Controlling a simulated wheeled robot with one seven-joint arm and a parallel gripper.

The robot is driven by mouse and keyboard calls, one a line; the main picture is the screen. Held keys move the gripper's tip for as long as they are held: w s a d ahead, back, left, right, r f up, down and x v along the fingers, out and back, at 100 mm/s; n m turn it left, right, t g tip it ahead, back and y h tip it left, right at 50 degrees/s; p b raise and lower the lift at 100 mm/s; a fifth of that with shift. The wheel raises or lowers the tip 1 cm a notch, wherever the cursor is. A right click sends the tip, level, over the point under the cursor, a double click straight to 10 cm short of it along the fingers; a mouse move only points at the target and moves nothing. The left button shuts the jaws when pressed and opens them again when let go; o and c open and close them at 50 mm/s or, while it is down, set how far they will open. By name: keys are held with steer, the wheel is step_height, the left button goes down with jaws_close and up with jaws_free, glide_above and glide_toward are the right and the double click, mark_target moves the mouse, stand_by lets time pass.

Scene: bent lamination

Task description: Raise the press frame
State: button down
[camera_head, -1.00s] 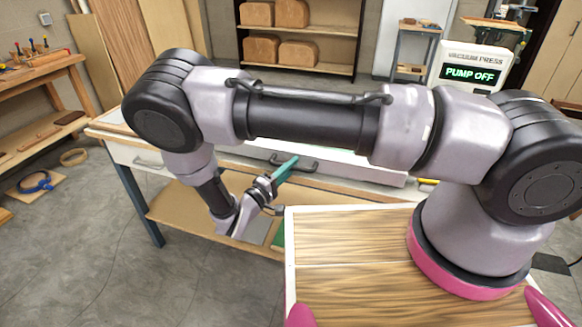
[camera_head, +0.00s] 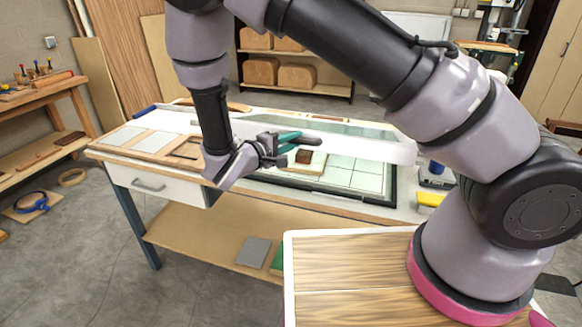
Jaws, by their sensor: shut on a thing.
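The press frame (camera_head: 375,149) is a long white bar with a translucent greenish sheet behind it. Its front edge is raised and tilted above the press bed. My gripper (camera_head: 286,149), with teal fingers, is shut on the frame's dark front handle (camera_head: 306,140). The fingers and my wrist hide part of the handle and the frame's left part. Below, the pale gridded press bed (camera_head: 345,180) with a black border is exposed. A small brown block (camera_head: 304,157) on a light sheet shows near the handle.
The workbench (camera_head: 140,160) carries flat panels at left. A yellow block (camera_head: 430,199) and a blue-topped item (camera_head: 436,168) sit at its right end. My arm crosses the upper view. A shelf with boxes (camera_head: 297,75) stands behind.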

steer(key=w+d+r+n+g+y, duration=0.1)
steer(key=w+d+r+g+y, duration=0.1)
steer(key=w+r, duration=0.9)
steer(key=w+d+r+n+g+y, duration=0.1)
steer(key=w+d+r+g, duration=0.3)
steer(key=w+r, duration=0.8)
steer(key=shift+w+d+r+y, duration=0.2)
steer(key=shift+d+r+y, duration=0.2)
steer(key=shift+d+r, duration=0.8)
steer(key=shift+f, duration=0.1)
steer(key=c, duration=0.8)
jaws_free()
steer(key=v, duration=1)
steer(key=shift+s+a+r, duration=0.15)
steer(key=shift+a+r, duration=0.05)
steer(key=shift+r, duration=0.1)
